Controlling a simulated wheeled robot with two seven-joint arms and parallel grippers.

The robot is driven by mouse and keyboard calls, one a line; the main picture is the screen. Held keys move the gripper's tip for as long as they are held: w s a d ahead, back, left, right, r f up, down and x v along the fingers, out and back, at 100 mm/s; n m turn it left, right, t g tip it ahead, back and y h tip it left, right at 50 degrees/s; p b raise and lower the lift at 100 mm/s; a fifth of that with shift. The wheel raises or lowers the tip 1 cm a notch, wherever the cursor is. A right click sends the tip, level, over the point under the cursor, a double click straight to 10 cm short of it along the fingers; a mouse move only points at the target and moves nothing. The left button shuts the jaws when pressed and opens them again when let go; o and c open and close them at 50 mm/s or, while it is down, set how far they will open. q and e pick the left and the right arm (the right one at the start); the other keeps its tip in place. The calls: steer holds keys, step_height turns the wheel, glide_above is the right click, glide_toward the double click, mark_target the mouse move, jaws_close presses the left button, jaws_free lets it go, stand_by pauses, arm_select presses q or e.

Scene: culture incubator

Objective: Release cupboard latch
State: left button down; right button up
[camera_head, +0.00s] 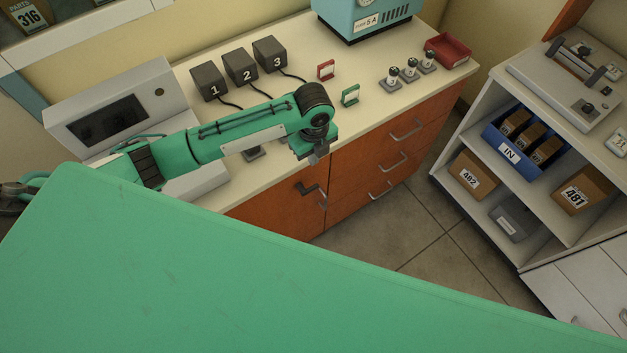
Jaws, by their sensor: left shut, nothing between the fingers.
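The orange cupboard door (275,207) is in the counter front at lower centre and looks closed. A dark latch (308,188) sits on it near its right edge, with a small metal handle (323,200) just right of and below it. My left arm reaches in from the left over the counter. My left gripper (318,157) points down above the latch, shut and empty, apart from the latch in the picture. How far it is from the door in depth I cannot tell. My right gripper is not in view.
Orange drawers (385,160) with metal handles are right of the door. The counter (300,40) holds numbered black boxes, red and green card holders, small knobbed items and a red tray (448,50). A grey shelf unit (500,110) stands at right; floor (400,235) between is clear.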

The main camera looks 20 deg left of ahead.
mark_target(315, 185)
arm_select(q)
step_height(315, 185, down, 14)
steer(key=p, duration=0.3)
steer(key=shift+r, duration=0.15)
steer(key=shift+w+d+f+g+y, duration=0.25)
steer(key=shift+f+g+y, duration=0.15)
steer(key=shift+g, duration=0.2)
steer(key=shift+w+d+f, duration=0.1)
steer(key=shift+w+f, duration=0.05)
steer(key=shift+r, duration=0.2)
steer(key=shift+r+p, duration=0.65)
steer(key=shift+r, duration=0.05)
